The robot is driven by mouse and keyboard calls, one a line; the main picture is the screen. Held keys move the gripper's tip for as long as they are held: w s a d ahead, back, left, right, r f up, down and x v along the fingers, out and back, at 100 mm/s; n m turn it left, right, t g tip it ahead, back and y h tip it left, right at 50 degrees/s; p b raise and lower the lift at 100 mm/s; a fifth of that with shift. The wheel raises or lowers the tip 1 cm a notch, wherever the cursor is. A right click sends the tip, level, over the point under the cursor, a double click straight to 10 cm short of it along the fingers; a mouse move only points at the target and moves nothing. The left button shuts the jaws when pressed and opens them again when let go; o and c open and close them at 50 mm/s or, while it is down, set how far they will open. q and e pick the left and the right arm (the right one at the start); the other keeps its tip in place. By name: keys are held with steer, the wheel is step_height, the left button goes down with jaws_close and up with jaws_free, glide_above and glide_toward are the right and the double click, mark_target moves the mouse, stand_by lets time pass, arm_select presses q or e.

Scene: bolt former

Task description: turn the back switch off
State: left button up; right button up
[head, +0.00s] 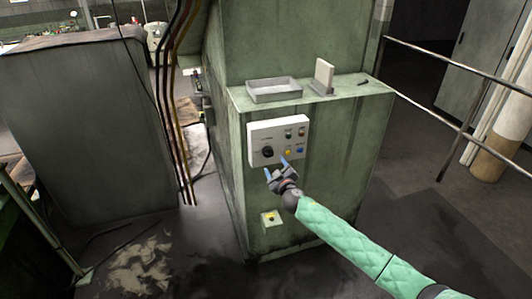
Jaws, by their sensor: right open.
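A white control panel (279,129) is mounted on the front of the green machine cabinet. It carries a black rotary switch (267,151) at its lower left, and small yellow, blue, red and green buttons. Which of these is the back switch I cannot tell. The switch's setting is too small to read. My right gripper (276,168) is open, with blue fingertips, just below the panel's lower edge, below the rotary switch. Nothing shows between its fingers. Whether it touches the panel I cannot tell. My left gripper is not in view.
The green cabinet (340,150) bears a metal tray (272,96) and an upright plate on top. A small box with a yellow button (270,218) sits lower on its front. Cables hang at left. A metal railing (450,68) stands at right.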

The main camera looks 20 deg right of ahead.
mark_target(269, 155)
steer(key=w, duration=0.8)
steer(key=shift+w+a+b, duration=0.1)
steer(key=shift+w+b, duration=0.1)
steer(key=shift+b, duration=0.2)
steer(key=shift+s+m, duration=0.15)
steer(key=shift+m, duration=0.35)
steer(key=m, duration=0.2)
steer(key=shift+s+m+b, duration=0.1)
steer(key=shift+m+b, duration=0.2)
steer(key=shift+m, duration=0.1)
steer(key=m+b, duration=0.2)
steer(key=shift+f+m, duration=0.1)
steer(key=shift+m, duration=0.2)
arm_select(q)
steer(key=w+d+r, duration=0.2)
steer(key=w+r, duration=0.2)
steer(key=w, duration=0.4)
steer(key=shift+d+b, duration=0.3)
steer(key=shift+b, duration=0.15)
arm_select(e)
steer(key=shift+r+m, duration=0.2)
steer(key=shift+m, duration=0.4)
